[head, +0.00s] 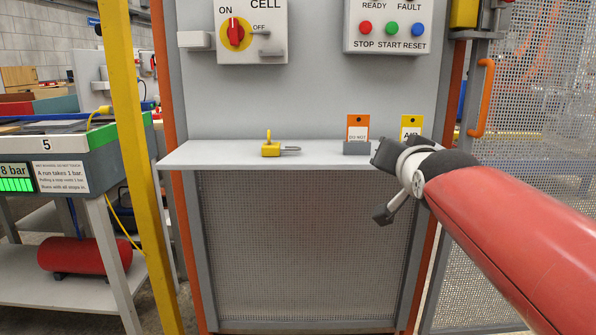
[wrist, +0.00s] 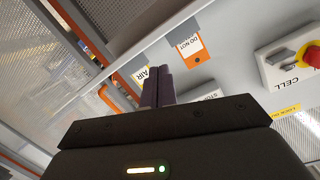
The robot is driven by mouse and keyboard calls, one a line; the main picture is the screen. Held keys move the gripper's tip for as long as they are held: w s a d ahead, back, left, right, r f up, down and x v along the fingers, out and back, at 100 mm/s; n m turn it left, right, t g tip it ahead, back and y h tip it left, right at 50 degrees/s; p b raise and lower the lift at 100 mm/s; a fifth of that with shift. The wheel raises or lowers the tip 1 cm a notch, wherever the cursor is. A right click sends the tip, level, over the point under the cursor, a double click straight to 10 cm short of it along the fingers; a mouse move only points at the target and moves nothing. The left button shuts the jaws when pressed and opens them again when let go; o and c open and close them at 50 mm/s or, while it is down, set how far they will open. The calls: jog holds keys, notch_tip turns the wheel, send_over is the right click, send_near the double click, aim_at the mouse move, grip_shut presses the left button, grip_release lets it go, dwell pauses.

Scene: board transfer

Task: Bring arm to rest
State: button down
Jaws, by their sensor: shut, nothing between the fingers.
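My arm (head: 520,230) reaches in from the right in the head view, red with a grey and black wrist. My gripper (wrist: 158,88) shows in the wrist view with its two dark fingers together and nothing between them. In the head view the gripper is at the right end of the grey shelf (head: 225,154), in front of the panel, and its fingertips are hard to make out. It partly covers the shelf's right end. I cannot tell whether it touches the shelf.
A yellow padlock (head: 270,149) lies on the shelf. An orange tag (head: 357,128) and a yellow tag (head: 411,125) stand near my gripper. Above are a red rotary switch (head: 235,34) and a button box (head: 391,28). A yellow post (head: 125,130) and mesh door (head: 535,75) flank the panel.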

jog(key=s+a+f+n+g, duration=0.2)
jog(key=s+f+g, duration=0.8)
jog(key=s+f, duration=1.5)
jog(key=f+n, duration=0.1)
jog(key=n, duration=0.1)
jog(key=shift+a+n+y, duration=0.15)
jog(key=shift+n+y, duration=0.15)
jog(key=shift+n, duration=0.1)
